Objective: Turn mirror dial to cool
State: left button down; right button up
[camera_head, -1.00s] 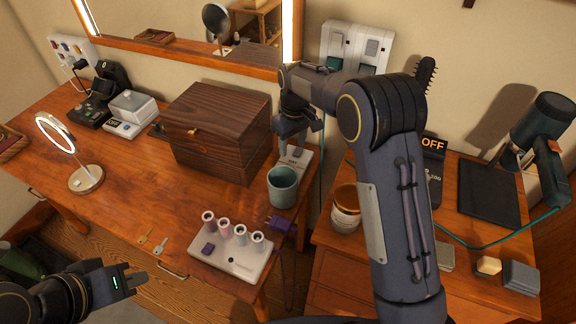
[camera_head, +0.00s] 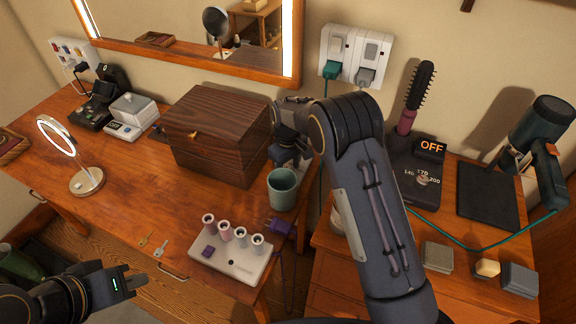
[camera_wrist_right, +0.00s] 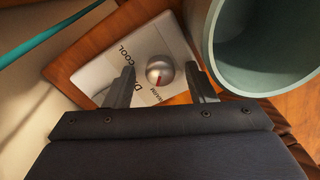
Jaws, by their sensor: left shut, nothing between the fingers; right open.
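The mirror dial is a round silver knob (camera_wrist_right: 159,70) with a red mark on a white plate (camera_wrist_right: 98,76) in the right wrist view. The letters COOL and part of another label show on the plate. The red mark points down in the picture, away from COOL. My right gripper (camera_wrist_right: 160,80) is open, with one finger on each side of the knob; contact is not clear. In the head view this gripper (camera_head: 289,158) hides most of the dial plate. The lit mirror (camera_head: 185,30) hangs on the wall behind. My left gripper (camera_head: 138,280) is shut and empty at bottom left.
A teal cup (camera_head: 283,190) stands close beside the dial plate. A dark wooden box (camera_head: 215,135) is just left of my right gripper. A curler holder (camera_head: 230,255) lies in front. A teal cord (camera_head: 465,243) crosses the right cabinet.

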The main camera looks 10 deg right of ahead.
jog(key=shift+c, duration=0.4)
jog(key=c, duration=0.9)
jog(key=shift+m, duration=0.3)
jog(key=m+b, duration=0.1)
jog(key=m, duration=0.2)
jog(key=shift+m, duration=0.3)
jog(key=m, duration=0.4)
jog(key=shift+m, duration=0.3)
jog(key=m, duration=0.4)
jog(key=shift+r+m, duration=0.1)
jog(key=shift+m, duration=2.3)
